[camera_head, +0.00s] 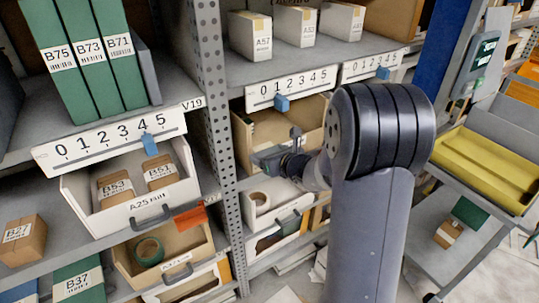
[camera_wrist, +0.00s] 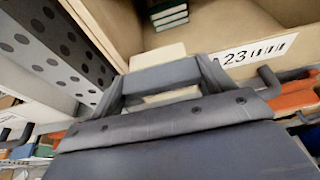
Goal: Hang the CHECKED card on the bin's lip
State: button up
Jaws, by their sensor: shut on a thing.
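My gripper (camera_head: 278,160) is at the front of an open cardboard-coloured bin (camera_head: 308,112) on the middle rack. In the wrist view my gripper (camera_wrist: 165,78) is shut on a pale cream card (camera_wrist: 158,56), which shows beyond and between the fingers. No lettering on it can be read. The bin's front wall (camera_wrist: 284,50) carries a label ending in 23, to the right of the fingers. The card is close to the bin's lip; I cannot tell whether they touch. Small green items (camera_wrist: 170,15) lie inside the bin.
A perforated rack upright (camera_head: 213,90) stands close left of my gripper. A white bin marked A25 (camera_head: 150,205) is at the left, with an orange tag (camera_head: 190,217) below. A numbered rail with a blue slider (camera_head: 282,103) runs above the bin. A yellow tray (camera_head: 480,170) is at right.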

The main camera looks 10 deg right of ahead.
dwell(0.3)
jog(key=o, duration=1)
jog(key=v, duration=1)
jog(key=shift+s, duration=0.3)
jog(key=shift+d+r, duration=0.1)
